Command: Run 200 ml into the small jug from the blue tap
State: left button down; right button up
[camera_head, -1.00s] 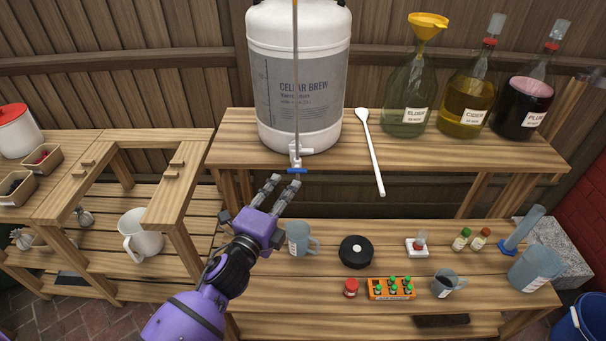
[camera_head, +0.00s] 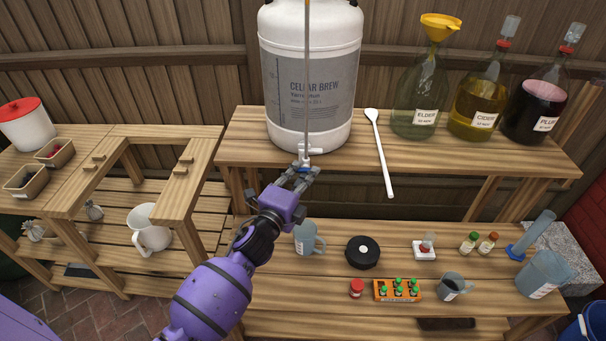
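The white keg (camera_head: 310,120) stands on the upper shelf with a tap (camera_head: 305,152) low on its front. The tap's blue part (camera_head: 301,168) is mostly covered by my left gripper (camera_head: 298,178). Its fingertips are at the tap, spread apart on either side; whether they touch it I cannot tell. A grey-blue jug (camera_head: 304,238) with a handle stands on the lower bench, below and slightly right of the gripper. A smaller clear jug (camera_head: 450,287) with dark contents stands further right, and a large clear jug (camera_head: 542,275) at the far right. My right gripper is not in view.
A white stirring paddle (camera_head: 380,155) lies beside the keg, and bottles (camera_head: 418,100) stand to its right. A black disc (camera_head: 362,252), a red-lidded pot (camera_head: 356,288) and an orange rack (camera_head: 397,290) are on the bench. A white pitcher (camera_head: 150,232) stands on the left shelf.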

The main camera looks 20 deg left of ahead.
pick_arm(q)
jog(key=shift+f+n+t+b, duration=0.2)
jog(key=shift+n+t+b, duration=0.2)
jog(key=shift+n+b, duration=0.7)
jog(key=shift+f+n+t+y+b, duration=0.1)
jog(key=shift+n+t+y+b, duration=0.25)
jog(key=shift+n+b, duration=0.5)
jog(key=shift+d+n+t+b, duration=0.1)
jog(key=shift+n+t+b, duration=0.45)
jog(key=shift+n, duration=0.5)
jog(key=shift+n+y+b, duration=0.35)
jog(key=shift+n+b, duration=0.3)
jog(key=shift+n, duration=0.35)
jog(key=shift+n+t+y+b, duration=0.6)
jog(key=shift+n+y+b, duration=0.25)
jog(key=shift+n, duration=1.15)
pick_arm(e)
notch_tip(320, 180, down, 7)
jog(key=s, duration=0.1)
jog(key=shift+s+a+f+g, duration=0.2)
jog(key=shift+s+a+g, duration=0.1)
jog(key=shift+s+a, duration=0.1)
pick_arm(q)
jog(key=shift+n, duration=0.4)
